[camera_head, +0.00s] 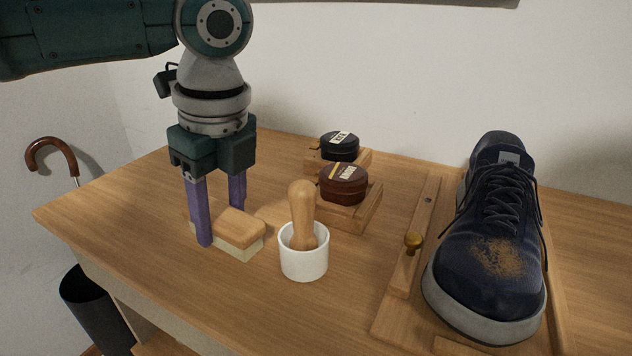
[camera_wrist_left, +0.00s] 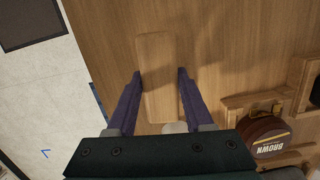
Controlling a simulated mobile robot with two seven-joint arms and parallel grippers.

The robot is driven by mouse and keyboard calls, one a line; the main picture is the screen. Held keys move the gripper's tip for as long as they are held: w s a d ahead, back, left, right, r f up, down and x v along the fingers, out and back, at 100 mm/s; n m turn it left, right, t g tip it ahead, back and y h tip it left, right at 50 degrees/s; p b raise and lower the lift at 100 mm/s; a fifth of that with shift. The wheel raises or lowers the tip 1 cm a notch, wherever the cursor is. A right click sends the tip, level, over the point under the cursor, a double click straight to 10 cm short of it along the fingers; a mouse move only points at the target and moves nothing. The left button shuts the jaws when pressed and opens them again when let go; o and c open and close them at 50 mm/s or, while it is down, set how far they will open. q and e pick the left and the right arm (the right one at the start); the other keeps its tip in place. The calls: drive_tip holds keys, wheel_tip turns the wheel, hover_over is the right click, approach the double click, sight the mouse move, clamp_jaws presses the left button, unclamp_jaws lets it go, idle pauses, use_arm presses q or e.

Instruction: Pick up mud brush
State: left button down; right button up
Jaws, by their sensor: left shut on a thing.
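A wooden block brush (camera_head: 240,228) with pale bristles underneath sits bristles down at the left of the bench, seemingly on its top. No label shows whether it is the mud brush. My left gripper (camera_head: 221,222) points down with its purple fingers on either side of the block and is shut on it. In the left wrist view the long wooden back of the brush (camera_wrist_left: 155,75) lies between the fingertips (camera_wrist_left: 159,76). A second tool with a rounded wooden handle (camera_head: 303,210) stands in a white cup (camera_head: 304,262) just right of the brush. My right gripper is not in view.
A brown polish tin (camera_head: 343,186) and a black tin (camera_head: 340,147) sit on wooden stands behind the cup. A dark blue shoe (camera_head: 490,245) with a brown mud patch is at the right. A dark bin (camera_head: 95,308) stands below the bench's left edge.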

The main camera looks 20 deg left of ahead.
sight(220, 212)
use_arm(q)
drive_tip(key=shift+r, duration=0.15)
wheel_tip(220, 212, up, 20)
drive_tip(key=p, duration=0.4)
